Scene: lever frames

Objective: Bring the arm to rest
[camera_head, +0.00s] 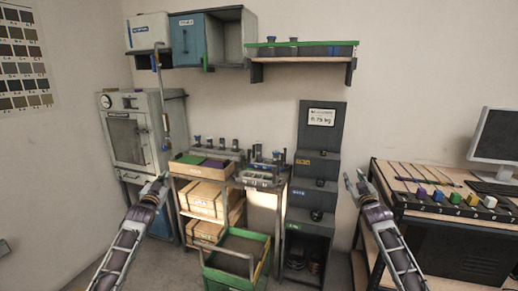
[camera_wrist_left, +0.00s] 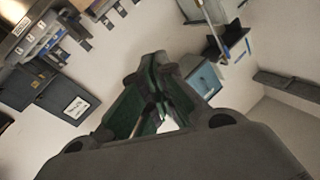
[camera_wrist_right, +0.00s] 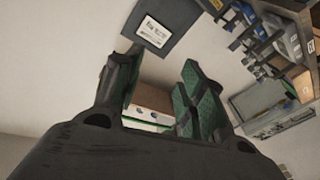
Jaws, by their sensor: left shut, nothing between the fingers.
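My left gripper (camera_head: 160,182) is raised in front of the grey cabinet and wooden boxes in the head view. In the left wrist view its green-padded fingers (camera_wrist_left: 156,82) come together, shut with nothing held. My right gripper (camera_head: 356,182) is raised at the left end of the right-hand desk in the head view. In the right wrist view its fingers (camera_wrist_right: 156,78) stand apart, open and empty. Both arms reach forward from the bottom of the head view, and neither gripper appears to touch anything.
A grey oven-like cabinet (camera_head: 134,132) stands at the left. A green-rimmed bin (camera_head: 236,262) is on the floor in front of a low bench. A dark stepped shelf (camera_head: 319,140) stands behind. The desk (camera_head: 392,203) at right holds coloured blocks and a monitor (camera_head: 497,137).

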